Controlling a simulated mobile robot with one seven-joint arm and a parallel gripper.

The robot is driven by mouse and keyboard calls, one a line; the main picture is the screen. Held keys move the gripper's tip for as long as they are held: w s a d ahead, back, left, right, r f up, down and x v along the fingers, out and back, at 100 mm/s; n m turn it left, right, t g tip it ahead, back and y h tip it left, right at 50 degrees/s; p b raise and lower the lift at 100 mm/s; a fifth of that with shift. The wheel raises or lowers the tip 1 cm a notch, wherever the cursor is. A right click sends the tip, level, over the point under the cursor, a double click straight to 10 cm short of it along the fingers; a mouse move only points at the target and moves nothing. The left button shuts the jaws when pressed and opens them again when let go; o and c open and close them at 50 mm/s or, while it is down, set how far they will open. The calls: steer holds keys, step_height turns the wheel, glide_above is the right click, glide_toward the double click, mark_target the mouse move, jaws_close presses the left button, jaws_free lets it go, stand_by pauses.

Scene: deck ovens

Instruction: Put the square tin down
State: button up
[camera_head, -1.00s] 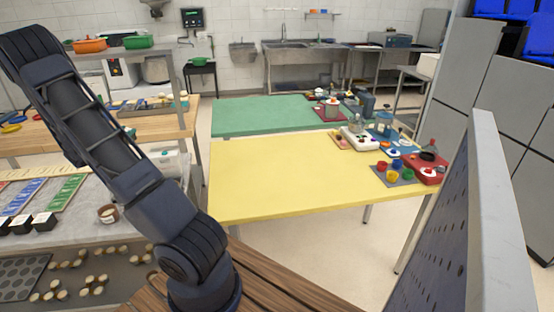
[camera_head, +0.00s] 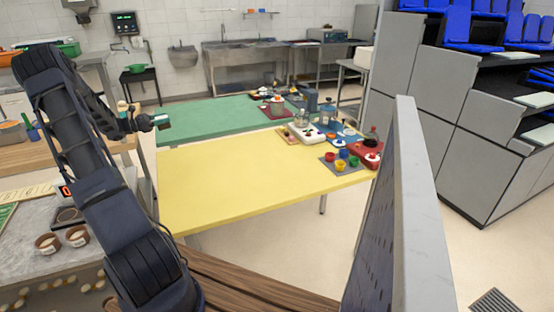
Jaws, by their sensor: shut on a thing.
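My gripper (camera_head: 157,121) is at the left, at the end of my bent arm, over the near left part of the scene. In the picture it lies in front of the left end of the green table (camera_head: 218,118). It is shut on the square tin, but the tin is too small and too much covered to make out its shape or tilt. I cannot tell its height above any surface.
A yellow table (camera_head: 235,195) has a bare left and middle; bowls and devices crowd its right end. A grey perforated panel (camera_head: 405,215) stands close at right. Two small brown cups (camera_head: 77,236) sit on the grey counter at lower left.

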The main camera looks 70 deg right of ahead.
steer(key=s+d+m+g+y, duration=0.2)
steer(key=s+d+g, duration=0.1)
steer(key=s+d, duration=0.55)
steer(key=f, duration=2)
steer(key=shift+a, duration=0.25)
steer(key=shift+f, duration=0.1)
steer(key=o, duration=1.1)
